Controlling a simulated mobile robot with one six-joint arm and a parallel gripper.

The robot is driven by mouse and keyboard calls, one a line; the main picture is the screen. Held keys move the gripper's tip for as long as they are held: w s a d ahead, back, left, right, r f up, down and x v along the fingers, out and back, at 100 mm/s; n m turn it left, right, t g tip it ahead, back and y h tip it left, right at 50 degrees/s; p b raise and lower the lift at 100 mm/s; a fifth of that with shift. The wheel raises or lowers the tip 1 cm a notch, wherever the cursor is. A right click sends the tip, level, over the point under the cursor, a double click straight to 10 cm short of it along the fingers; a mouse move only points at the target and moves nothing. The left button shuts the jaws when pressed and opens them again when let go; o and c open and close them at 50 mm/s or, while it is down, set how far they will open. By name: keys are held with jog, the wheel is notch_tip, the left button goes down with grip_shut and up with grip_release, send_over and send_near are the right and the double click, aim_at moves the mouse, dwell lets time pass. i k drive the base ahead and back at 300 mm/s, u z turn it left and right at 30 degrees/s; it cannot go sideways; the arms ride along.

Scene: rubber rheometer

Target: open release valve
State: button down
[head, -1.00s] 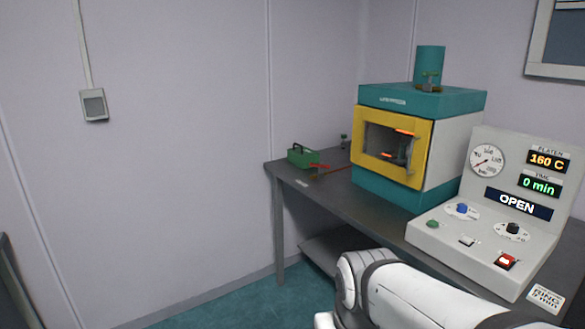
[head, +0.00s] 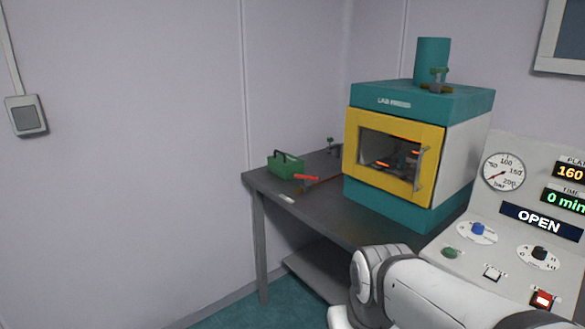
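A green box with a dark handle (head: 285,164) stands on the grey table, left of the press. Another green-topped, brass-coloured fitting (head: 437,80) sits on top of the lab press (head: 470,150). I cannot tell for sure which of these is the release valve or how it is set. My arm's white links show at the lower right; my gripper is out of view.
The grey table (head: 318,218) has a lower shelf. The press has a yellow-framed window door (head: 395,195), which looks shut. A control panel (head: 490,255) at the right has a gauge, knobs and a display (head: 540,218) reading OPEN. Floor shows left of the table.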

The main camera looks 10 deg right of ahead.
aim_at(316, 178)
jog(key=z, duration=0.05)
jog(key=i, duration=1.15)
jog(key=u, duration=0.5)
